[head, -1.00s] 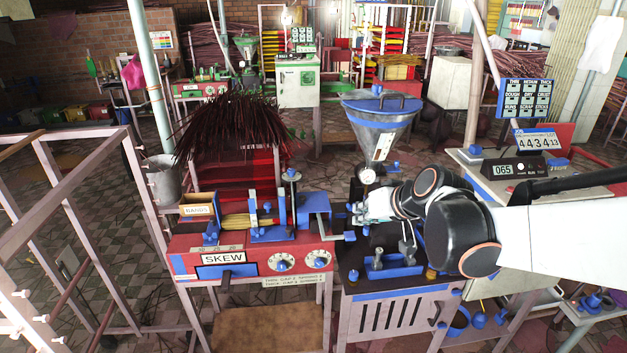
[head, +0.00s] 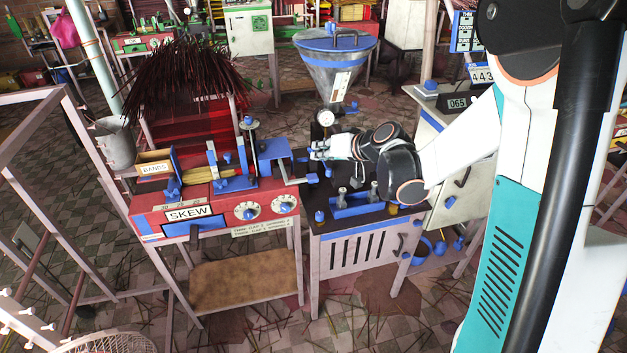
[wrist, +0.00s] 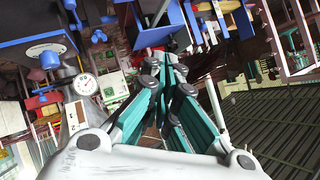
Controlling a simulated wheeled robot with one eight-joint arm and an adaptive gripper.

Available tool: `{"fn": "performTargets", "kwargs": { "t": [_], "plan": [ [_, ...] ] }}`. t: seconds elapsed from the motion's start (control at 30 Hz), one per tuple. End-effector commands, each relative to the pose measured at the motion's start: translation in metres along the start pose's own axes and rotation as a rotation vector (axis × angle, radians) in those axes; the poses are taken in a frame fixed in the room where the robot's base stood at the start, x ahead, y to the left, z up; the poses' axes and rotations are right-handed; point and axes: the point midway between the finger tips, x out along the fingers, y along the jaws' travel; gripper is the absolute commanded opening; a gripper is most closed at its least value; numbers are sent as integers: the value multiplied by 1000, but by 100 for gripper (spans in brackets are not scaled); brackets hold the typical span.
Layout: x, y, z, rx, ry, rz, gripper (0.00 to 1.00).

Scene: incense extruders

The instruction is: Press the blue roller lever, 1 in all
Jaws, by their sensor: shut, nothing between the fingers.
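My gripper (head: 318,149) is at the right end of the red machine (head: 146,226) labelled SKEW, pointing left at a blue bracket (head: 272,149). Its fingers look closed together and empty in the wrist view (wrist: 168,60). The blue roller lever cannot be picked out for certain. A short lever (head: 294,181) with a pale end sticks out at the machine's right end, below my gripper. Blue uprights (head: 213,157) stand on the machine's top. In the wrist view a blue block (wrist: 158,33) is just beyond the fingertips; whether they touch is unclear.
A dark-topped cabinet (head: 340,243) with a blue tool holder (head: 362,205) stands under my arm. A steel hopper (head: 329,80) with a gauge (head: 325,118) stands behind my gripper. Two white dials (head: 246,210) are on the machine's front. A pink frame (head: 52,190) stands at left.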

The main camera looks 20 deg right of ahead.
Motion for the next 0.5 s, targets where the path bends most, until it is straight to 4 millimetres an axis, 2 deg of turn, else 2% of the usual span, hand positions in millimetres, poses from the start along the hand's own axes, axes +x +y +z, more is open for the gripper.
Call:
{"fn": "performTargets", "kwargs": {
  "t": [0.27, 0.5],
  "plan": [
    [2, 1, 1, 0, -1, 0, 0],
    [14, 10, 11, 0, -1, 0, 0]
  ]
}}
